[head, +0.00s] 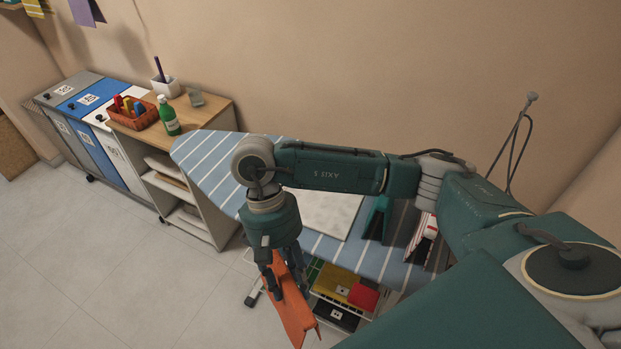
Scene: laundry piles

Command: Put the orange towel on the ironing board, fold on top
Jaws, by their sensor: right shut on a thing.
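The orange towel (292,308) is a folded piece that hangs tilted from my right gripper (285,282), which is shut on it. The towel is in front of the ironing board's near edge, not touching its top as far as I can see. The ironing board (210,160) has a blue cover with white stripes and runs behind my right arm, which hides part of it. A pale flat cloth or sheet (333,212) lies on the board. My left gripper is not in view.
On the board's right part stand a teal folded item (377,218) and a red-and-white one (421,240). Below it is a rack with coloured folded cloths (345,288). A wooden-topped shelf (205,118) with a green bottle (168,116) and red basket (132,115) stands left. Floor at left is clear.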

